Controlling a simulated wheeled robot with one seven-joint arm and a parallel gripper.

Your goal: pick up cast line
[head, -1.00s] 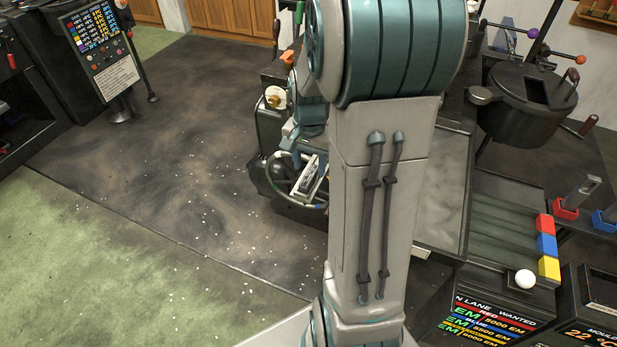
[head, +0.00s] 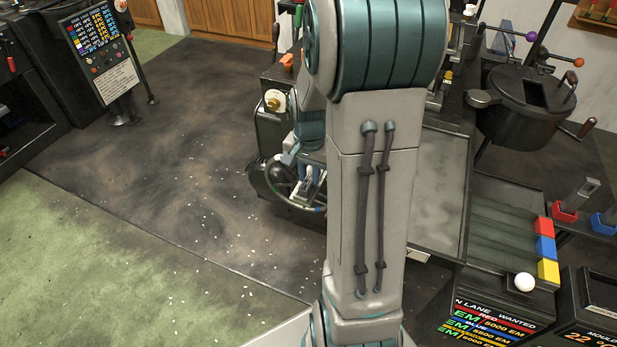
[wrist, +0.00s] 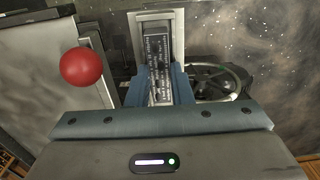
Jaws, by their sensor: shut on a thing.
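My gripper (wrist: 162,88) shows in the wrist view with its two blue-grey fingers shut on the cast line (wrist: 158,58), a dark piece with rows of small pale lettering between them. A pale metal frame (wrist: 158,17) surrounds the far end of the piece; I cannot tell whether they touch. In the head view my gripper (head: 308,186) is small, low beside the machine's handwheel (head: 275,172), and the cast line cannot be made out clearly there.
A red ball knob (wrist: 82,67) stands close left of the gripper in the wrist view. A black pot (head: 525,100) and a tray with red, blue and yellow blocks (head: 546,247) are at right. A sign panel (head: 98,45) stands at far left.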

